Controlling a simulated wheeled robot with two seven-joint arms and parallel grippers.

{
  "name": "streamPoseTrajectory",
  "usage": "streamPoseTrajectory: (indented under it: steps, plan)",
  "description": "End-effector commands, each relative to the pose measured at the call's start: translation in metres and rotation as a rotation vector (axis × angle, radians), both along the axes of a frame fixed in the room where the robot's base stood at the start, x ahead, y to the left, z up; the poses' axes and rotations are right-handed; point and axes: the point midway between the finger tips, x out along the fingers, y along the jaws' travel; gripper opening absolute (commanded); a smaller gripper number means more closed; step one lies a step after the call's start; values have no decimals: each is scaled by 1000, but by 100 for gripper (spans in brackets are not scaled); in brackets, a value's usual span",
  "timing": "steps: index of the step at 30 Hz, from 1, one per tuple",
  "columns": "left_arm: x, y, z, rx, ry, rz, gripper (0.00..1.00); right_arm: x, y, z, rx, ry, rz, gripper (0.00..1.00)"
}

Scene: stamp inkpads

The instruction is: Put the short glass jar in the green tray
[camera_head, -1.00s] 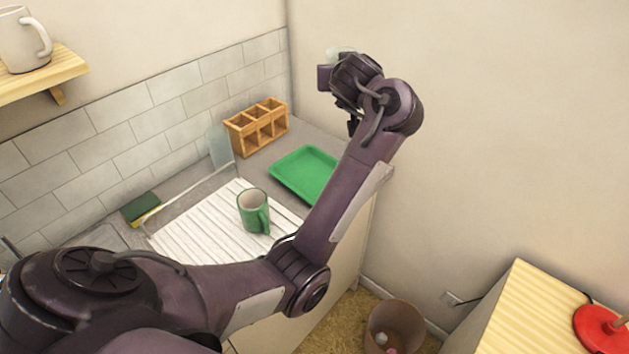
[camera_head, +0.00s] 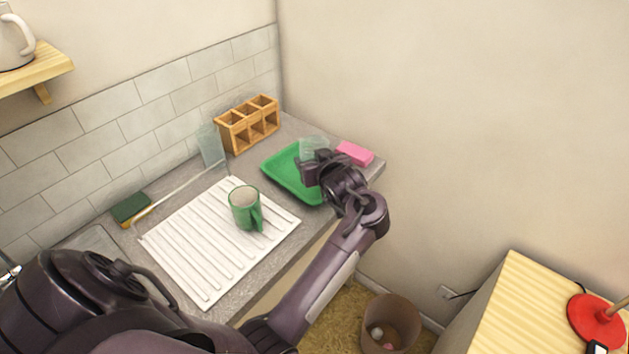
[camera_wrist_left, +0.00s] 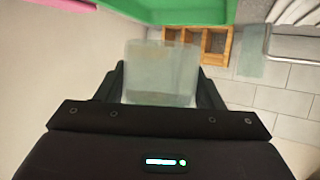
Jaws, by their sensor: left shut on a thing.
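The short glass jar (camera_head: 314,147) is clear and pale, and shows at the tip of my left gripper (camera_head: 312,168) over the green tray (camera_head: 276,174). In the left wrist view the jar (camera_wrist_left: 160,72) sits between the two dark fingers of the left gripper (camera_wrist_left: 162,90), which is shut on it. The green tray (camera_wrist_left: 185,12) is at the top of that view, beyond the jar. My gripper and wrist hide the tray's right part in the head view. I cannot tell whether the jar touches the tray. My right gripper is not in view.
A pink block (camera_head: 355,153) lies right of the tray. A wooden compartment holder (camera_head: 248,124) and a tall clear glass (camera_head: 212,146) stand behind it. A green mug (camera_head: 245,207) stands on the white drying rack (camera_head: 205,262). A bin (camera_head: 390,325) is on the floor below.

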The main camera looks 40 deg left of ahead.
Motion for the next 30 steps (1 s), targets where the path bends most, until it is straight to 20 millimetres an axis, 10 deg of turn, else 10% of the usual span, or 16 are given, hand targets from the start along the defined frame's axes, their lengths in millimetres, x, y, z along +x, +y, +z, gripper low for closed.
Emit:
streamPoseTrajectory:
  steps: [18, 30]
  plan:
    - [1, 0, -71, 3, -3, -1, 33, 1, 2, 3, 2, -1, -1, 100]
    - [1, 0, -77, 1, -3, -1, 33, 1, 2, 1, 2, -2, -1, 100]
